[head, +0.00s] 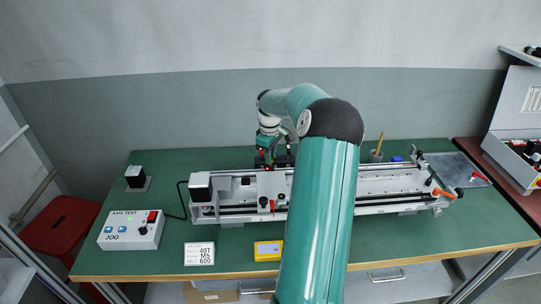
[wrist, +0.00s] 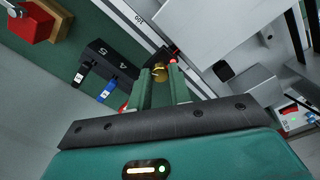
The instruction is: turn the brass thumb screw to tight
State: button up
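The brass thumb screw (wrist: 158,71) shows in the wrist view as a small gold-coloured piece at the fingertips of my gripper (wrist: 160,78). The two green fingers stand apart, one on each side of it. I cannot tell whether they touch it, and part of it is hidden. In the head view my gripper (head: 268,155) is low over the back edge of the gantry (head: 385,186), left of its middle. The screw cannot be made out there.
A dark block marked with numbers (wrist: 110,60) is left of the fingers. A control box (head: 132,230), a white card (head: 199,254) and a yellow device (head: 268,251) lie on the green table (head: 160,275). A brush cup (head: 376,156) stands behind the rail.

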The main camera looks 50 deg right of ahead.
grip_shut()
jog(key=shift+m, duration=0.3)
jog(key=m, duration=0.5)
jog(key=shift+w, duration=0.1)
jog(key=m, duration=0.3)
jog(key=shift+m, duration=0.4)
jog(key=m, duration=0.3)
jog(key=shift+m, duration=0.4)
jog(key=m, duration=1)
jog(key=shift+m+y, duration=0.3)
